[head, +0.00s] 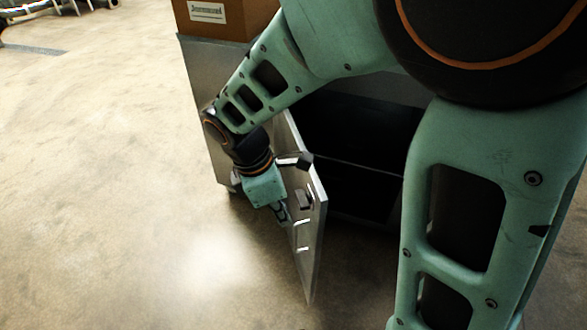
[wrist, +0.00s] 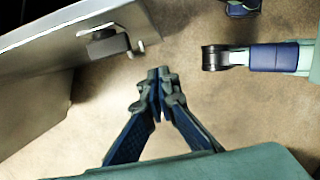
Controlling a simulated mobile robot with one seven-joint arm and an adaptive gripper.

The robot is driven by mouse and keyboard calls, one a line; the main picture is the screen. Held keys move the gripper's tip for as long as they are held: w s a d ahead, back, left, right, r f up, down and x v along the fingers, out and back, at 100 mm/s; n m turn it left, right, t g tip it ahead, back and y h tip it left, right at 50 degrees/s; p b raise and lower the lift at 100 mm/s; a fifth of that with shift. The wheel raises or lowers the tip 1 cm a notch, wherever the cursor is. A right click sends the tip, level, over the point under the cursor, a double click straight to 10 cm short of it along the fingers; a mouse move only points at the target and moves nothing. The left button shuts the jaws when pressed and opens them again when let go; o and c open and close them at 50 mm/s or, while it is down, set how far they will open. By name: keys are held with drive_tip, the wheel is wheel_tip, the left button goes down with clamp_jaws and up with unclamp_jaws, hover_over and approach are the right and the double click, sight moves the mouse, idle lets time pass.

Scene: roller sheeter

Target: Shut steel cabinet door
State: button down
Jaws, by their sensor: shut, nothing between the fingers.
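The steel cabinet (head: 207,115) stands in the upper middle of the head view, with its dark inside showing. Its door (head: 312,235) stands swung open toward me, with a handle or latch part (head: 305,199) on its face. My gripper (head: 282,215) is low on the left, outer side of the door. In the wrist view my gripper (wrist: 160,75) is shut and empty, its fingertips together. The door (wrist: 60,60) and its dark latch part (wrist: 108,44) lie to the upper left of the fingers, apart from them in that view. My arm hides part of the cabinet.
A cardboard box (head: 222,18) with a white label sits on top of the cabinet. The concrete floor (head: 100,200) to the left is clear. A pale-framed object (head: 35,10) stands far off at the upper left.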

drive_tip(key=w+d+f+b, duration=0.1)
drive_tip(key=d+f+b, duration=0.2)
drive_tip(key=d+f, duration=0.2)
drive_tip(key=x, duration=0.2)
drive_tip(key=shift+w+d+f, duration=0.15)
drive_tip(key=shift+w+f, duration=0.05)
drive_tip(key=shift+f, duration=0.15)
drive_tip(key=shift+d, duration=0.15)
